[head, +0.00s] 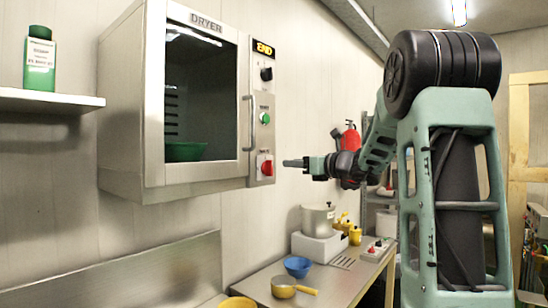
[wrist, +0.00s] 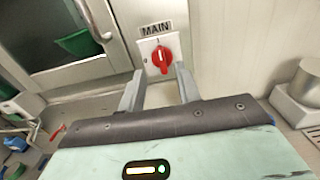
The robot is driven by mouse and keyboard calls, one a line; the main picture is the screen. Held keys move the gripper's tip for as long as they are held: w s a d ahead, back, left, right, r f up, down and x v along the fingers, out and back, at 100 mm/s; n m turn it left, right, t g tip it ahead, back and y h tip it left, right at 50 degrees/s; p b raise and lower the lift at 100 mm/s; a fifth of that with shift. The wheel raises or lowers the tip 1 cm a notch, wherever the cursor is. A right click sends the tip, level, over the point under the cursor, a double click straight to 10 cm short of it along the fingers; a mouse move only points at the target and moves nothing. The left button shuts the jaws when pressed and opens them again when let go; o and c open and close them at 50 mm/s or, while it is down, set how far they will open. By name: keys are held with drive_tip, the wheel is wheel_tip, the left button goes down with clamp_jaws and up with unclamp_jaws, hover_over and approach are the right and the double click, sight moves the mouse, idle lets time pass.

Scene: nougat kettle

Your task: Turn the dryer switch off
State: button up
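The dryer (head: 132,120) is a steel wall cabinet with a glass door at the left of the head view. Its red rotary switch (head: 267,168) is at the bottom of the right-hand control panel. In the wrist view the red switch (wrist: 161,61) sits on a white plate under a "MAIN" label, its grip roughly upright. My gripper (head: 285,163) points at the panel from the right. In the wrist view my gripper (wrist: 159,72) is open, with a finger to either side of the switch. Contact with the switch cannot be told.
A green button (head: 264,116), a black knob (head: 266,74) and the door handle (head: 251,122) are near the switch. A green bowl (head: 185,151) is inside the dryer.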

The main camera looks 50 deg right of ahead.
sight(272, 162)
drive_tip(key=w+p, duration=0.1)
drive_tip(key=w, duration=0.1)
drive_tip(key=w+p, duration=0.1)
drive_tip(key=w, duration=0.2)
drive_tip(key=w+p, duration=0.1)
drive_tip(key=w, duration=0.2)
drive_tip(key=shift+w+a, duration=0.2)
drive_tip(key=shift+a, duration=0.15)
clamp_jaws()
